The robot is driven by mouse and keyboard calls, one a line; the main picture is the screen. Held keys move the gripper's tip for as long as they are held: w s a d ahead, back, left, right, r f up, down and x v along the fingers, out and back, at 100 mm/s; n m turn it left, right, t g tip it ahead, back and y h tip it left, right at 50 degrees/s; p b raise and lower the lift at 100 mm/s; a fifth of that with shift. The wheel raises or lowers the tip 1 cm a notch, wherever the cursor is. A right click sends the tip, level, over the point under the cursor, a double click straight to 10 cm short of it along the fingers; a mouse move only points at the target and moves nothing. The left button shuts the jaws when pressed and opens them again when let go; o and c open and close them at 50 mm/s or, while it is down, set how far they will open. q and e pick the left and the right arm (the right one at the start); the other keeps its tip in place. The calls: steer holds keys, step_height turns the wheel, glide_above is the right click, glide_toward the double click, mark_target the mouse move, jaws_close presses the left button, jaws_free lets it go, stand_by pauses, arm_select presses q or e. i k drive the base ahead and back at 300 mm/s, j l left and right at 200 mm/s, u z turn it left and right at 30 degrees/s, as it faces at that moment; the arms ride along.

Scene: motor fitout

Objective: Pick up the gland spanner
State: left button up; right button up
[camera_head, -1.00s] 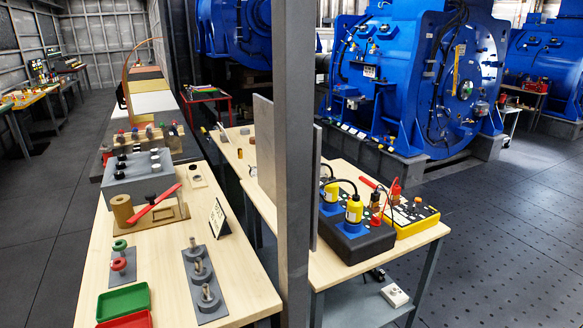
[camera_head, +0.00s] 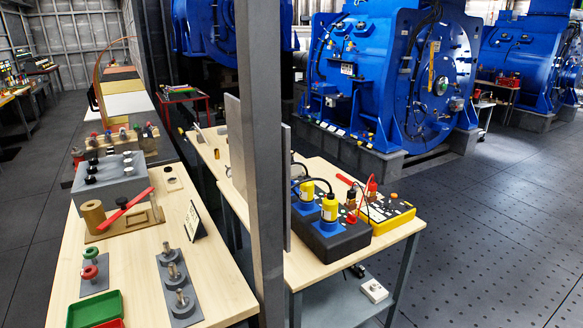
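I cannot tell for certain which thing is the gland spanner. A long red bar (camera_head: 127,211) lies slantwise over a wooden stand with a tan cylinder (camera_head: 94,213) on the left bench. Another red handle (camera_head: 345,180) shows at the back of the yellow box on the right bench, and its far part is hidden or too small to make out. Neither of my grippers shows in the head view.
The left bench (camera_head: 138,262) also holds a grey block with black knobs (camera_head: 110,175), a grey plate with upright studs (camera_head: 177,290) and a green tray (camera_head: 93,309). A grey post (camera_head: 258,160) stands between the benches. Open floor (camera_head: 490,220) lies at right.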

mark_target(349, 182)
steer(key=i+l+z, duration=0.65)
steer(key=l+z, duration=0.15)
steer(key=l, duration=0.2)
steer(key=i+l+z, duration=0.75)
steer(key=i, duration=0.3)
steer(key=i+z, duration=0.4)
steer(key=i, duration=0.25)
steer(key=i+u, duration=0.8)
steer(key=i, duration=0.2)
steer(key=i+l+u, duration=0.35)
steer(key=i+j+u, duration=0.1)
steer(key=u, duration=0.35)
steer(key=i+u, duration=0.2)
steer(key=u, duration=0.25)
steer(key=i+u, duration=0.2)
steer(key=u, duration=0.25)
steer(key=i+u, duration=0.2)
steer(key=u, duration=0.25)
steer(key=i+l+u, duration=0.1)
steer(key=u, duration=0.3)
steer(key=i+l+u, duration=0.15)
steer(key=u, duration=0.3)
steer(key=i+u, duration=0.2)
steer(key=u, duration=0.3)
steer(key=i+u, duration=0.2)
steer(key=u, duration=0.3)
steer(key=i+l+u, duration=0.15)
steer(key=u, duration=0.35)
steer(key=i+l+u, duration=0.2)
steer(key=u, duration=0.3)
